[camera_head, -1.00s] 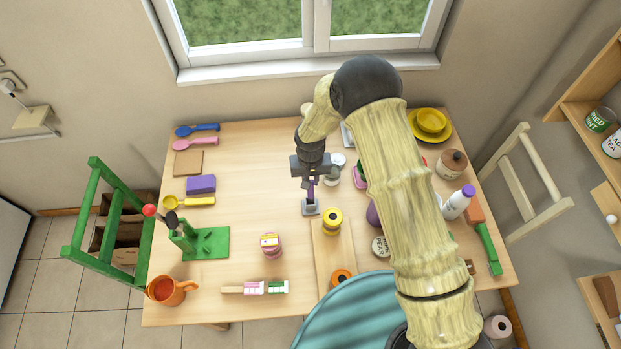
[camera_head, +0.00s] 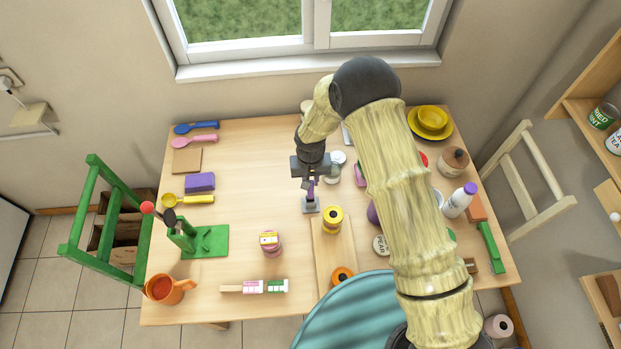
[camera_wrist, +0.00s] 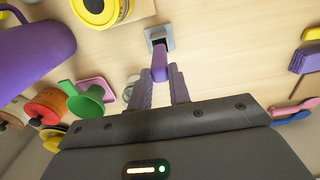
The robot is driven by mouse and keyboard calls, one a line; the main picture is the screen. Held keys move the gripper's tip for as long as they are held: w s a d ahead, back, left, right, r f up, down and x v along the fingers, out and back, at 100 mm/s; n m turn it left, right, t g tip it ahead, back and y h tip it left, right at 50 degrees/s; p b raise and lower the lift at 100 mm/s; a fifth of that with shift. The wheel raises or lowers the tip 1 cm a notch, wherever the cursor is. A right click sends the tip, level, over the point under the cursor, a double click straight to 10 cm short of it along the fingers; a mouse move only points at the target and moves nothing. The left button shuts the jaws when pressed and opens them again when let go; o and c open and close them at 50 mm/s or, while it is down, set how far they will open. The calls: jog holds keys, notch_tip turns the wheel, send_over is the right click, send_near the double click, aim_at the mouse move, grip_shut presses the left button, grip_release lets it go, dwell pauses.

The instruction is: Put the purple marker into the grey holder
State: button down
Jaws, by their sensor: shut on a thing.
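The purple marker (camera_wrist: 160,65) is upright between the fingers of my gripper (camera_wrist: 165,88), which is shut on it. In the head view the marker (camera_head: 311,190) shows below my gripper (camera_head: 311,180). The grey holder (camera_head: 311,205) stands on the table directly under the marker. In the wrist view the holder (camera_wrist: 158,32) shows a dark square opening, and the marker's far end is at or inside it. I cannot tell how deep the end sits.
A green stand (camera_head: 205,241), a pink-and-yellow stack (camera_head: 270,244) and a purple block (camera_head: 200,182) are to the left. The table (camera_head: 255,190) is clear just left of the holder.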

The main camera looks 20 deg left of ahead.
jog(key=shift+f+b, duration=1.4)
jog(key=shift+f, duration=0.5)
jog(key=c, duration=1.2)
grip_release()
jog(key=shift+c, duration=0.2)
jog(key=shift+r+p, duration=1.4)
jog(key=shift+r, duration=1.2)
notch_tip(320, 180, up, 17)
jog(key=b, duration=0.4)
jog(key=shift+r+b, duration=0.15)
jog(key=shift+b, duration=0.2)
